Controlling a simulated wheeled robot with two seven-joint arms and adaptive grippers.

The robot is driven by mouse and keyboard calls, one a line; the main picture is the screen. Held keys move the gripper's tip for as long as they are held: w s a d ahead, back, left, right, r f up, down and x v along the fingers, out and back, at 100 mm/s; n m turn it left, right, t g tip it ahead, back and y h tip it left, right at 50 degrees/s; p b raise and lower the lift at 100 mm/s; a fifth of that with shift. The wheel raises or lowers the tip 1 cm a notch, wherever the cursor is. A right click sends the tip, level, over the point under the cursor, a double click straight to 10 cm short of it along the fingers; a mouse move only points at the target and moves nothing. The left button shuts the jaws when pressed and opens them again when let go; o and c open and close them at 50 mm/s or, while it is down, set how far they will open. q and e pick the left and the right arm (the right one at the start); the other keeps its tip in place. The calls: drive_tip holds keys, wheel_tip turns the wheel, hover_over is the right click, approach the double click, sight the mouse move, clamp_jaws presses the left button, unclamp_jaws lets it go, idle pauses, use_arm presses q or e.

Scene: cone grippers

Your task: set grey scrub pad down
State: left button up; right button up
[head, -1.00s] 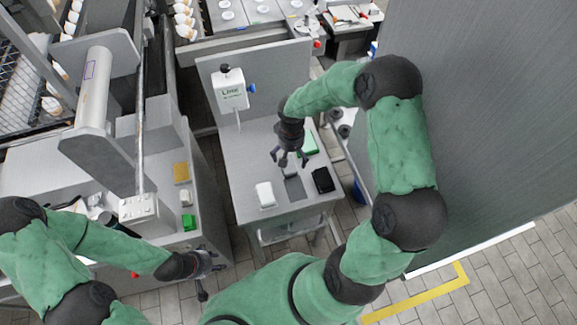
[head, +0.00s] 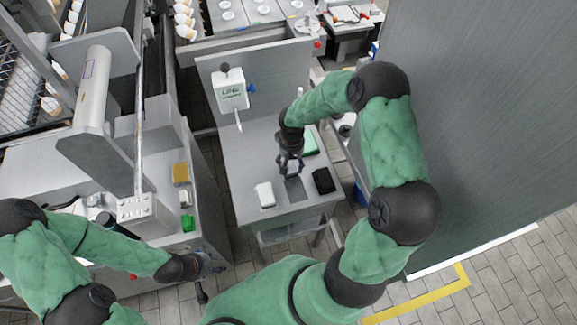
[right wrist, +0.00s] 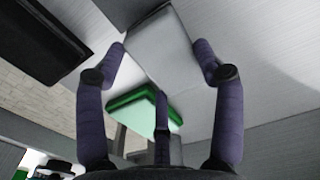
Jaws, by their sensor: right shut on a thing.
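My right gripper (head: 291,170) is low over the table in the middle of the head view. Its fingers are shut on the grey scrub pad (right wrist: 160,48), which lies between the fingertips in the right wrist view. In the head view the fingers mostly cover the pad. I cannot tell whether it touches the table. A darker grey flat patch (head: 295,190) lies on the table just in front of the gripper. My left gripper (head: 212,275) is at the lower left, with its fingers spread and nothing seen between them.
On the table (head: 240,165) are a white block (head: 265,194), a black block (head: 323,181) and a green pad (head: 310,144). A white dispenser (head: 230,90) stands at the back. Another bench (head: 190,240) with small blocks stands at left. A grey wall is at right.

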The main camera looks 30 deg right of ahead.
sight(291, 163)
drive_tip(key=shift+r, duration=0.55)
wheel_tip(291, 163, up, 2)
drive_tip(key=shift+r+p, duration=0.25)
drive_tip(key=shift+p, duration=0.25)
drive_tip(key=s+a+r, duration=0.1)
drive_tip(key=s+r, duration=0.1)
drive_tip(key=r, duration=0.1)
drive_tip(key=s+a+r+p, duration=0.1)
drive_tip(key=r, duration=0.1)
drive_tip(key=shift+s+a, duration=0.3)
drive_tip(key=s+a+r, duration=0.4)
drive_tip(key=s+a, duration=0.2)
drive_tip(key=s, duration=0.2)
drive_tip(key=w+f+n+b, duration=0.1)
drive_tip(key=w, duration=0.3)
drive_tip(key=w+a+f+b, duration=0.1)
drive_tip(key=w+f, duration=0.1)
drive_tip(key=w, duration=0.2)
drive_tip(key=w+a+f+n+b, duration=0.1)
drive_tip(key=w+f, duration=0.1)
drive_tip(key=w, duration=0.2)
drive_tip(key=shift+w+a+f+n, duration=0.1)
drive_tip(key=shift+w+f+n, duration=0.1)
drive_tip(key=shift+n, duration=0.1)
